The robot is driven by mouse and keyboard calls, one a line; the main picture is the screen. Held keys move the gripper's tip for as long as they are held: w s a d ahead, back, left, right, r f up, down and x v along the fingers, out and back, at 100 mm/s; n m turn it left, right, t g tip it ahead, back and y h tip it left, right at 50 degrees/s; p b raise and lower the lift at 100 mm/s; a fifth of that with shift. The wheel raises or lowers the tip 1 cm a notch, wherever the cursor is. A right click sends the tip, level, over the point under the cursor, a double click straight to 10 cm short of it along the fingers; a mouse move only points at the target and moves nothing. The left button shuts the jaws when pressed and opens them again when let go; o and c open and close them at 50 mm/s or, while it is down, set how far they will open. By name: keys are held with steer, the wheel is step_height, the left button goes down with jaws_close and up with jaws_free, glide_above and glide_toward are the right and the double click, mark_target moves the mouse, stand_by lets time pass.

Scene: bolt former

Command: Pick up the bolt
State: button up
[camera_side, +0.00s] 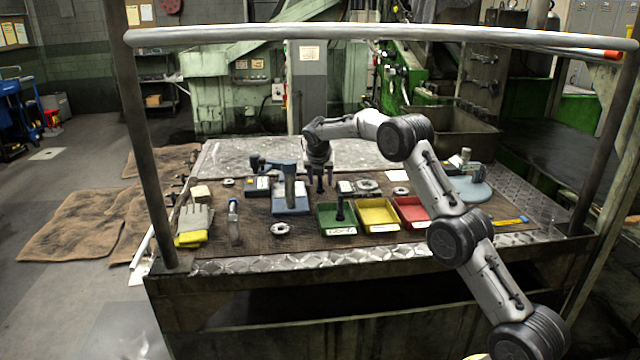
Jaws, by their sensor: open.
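A dark upright bolt-like piece (340,208) stands at the green tray (326,221), its lower end inside the tray. My gripper (320,180) points down over the table, behind the green tray and a little left of that piece, apart from it in the picture. Its two fingers are spread. A small dark upright shape (320,186) shows between or just behind the fingertips; I cannot tell whether it is a second bolt or whether the fingers touch it.
A yellow tray (378,226) and a red tray (411,222) stand right of the green one. A rail (380,33) crosses above the table.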

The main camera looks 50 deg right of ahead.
jaws_close()
steer(key=shift+r, duration=0.1)
stand_by(0.5)
